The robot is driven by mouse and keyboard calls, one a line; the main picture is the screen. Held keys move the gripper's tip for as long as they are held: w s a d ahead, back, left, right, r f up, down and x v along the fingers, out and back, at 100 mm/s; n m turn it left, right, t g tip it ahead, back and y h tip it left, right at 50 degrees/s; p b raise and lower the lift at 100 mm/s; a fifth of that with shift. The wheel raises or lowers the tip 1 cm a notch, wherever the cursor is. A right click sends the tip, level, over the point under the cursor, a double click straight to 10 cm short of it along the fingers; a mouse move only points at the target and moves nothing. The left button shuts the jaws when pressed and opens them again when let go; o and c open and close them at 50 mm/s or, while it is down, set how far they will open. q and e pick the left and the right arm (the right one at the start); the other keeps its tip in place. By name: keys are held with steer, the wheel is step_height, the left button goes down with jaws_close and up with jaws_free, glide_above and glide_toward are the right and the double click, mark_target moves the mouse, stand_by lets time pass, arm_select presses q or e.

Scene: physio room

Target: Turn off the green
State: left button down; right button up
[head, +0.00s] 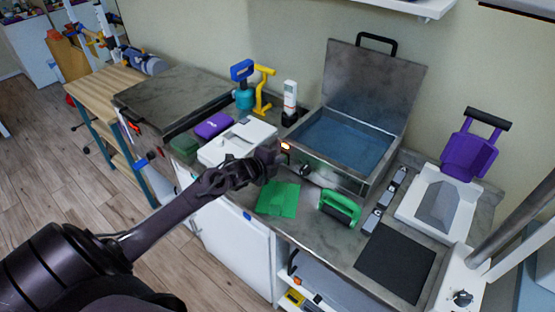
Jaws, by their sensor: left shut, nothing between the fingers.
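My left gripper (268,158) is shut and empty. Its tip is beside the front left corner of an open metal water bath (322,163), close to a small glowing orange light (285,146). I cannot tell whether it touches the bath. A dark knob (305,171) sits on the bath's front, right of the light. Green things in view are a flat green cloth-like piece (278,199) on the counter, a green block with a dark handle (340,207), and a dark green box (185,144) at the left. My right gripper is not in view.
The bath's lid (375,80) stands raised behind it. A white device (235,143), a purple box (213,126) and a white bottle-like thing (290,100) are at the left. A black mat (396,262) and a purple holder (468,155) are at the right.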

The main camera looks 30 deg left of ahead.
arm_select(q)
steer(key=shift+w+r+p, duration=0.2)
steer(key=shift+r+p, duration=0.15)
steer(key=shift+w+f+g, duration=0.1)
steer(key=shift+f+g, duration=0.2)
steer(key=shift+r, duration=0.1)
steer(key=shift+r+p, duration=0.65)
steer(key=shift+r, duration=0.15)
steer(key=shift+f, duration=0.1)
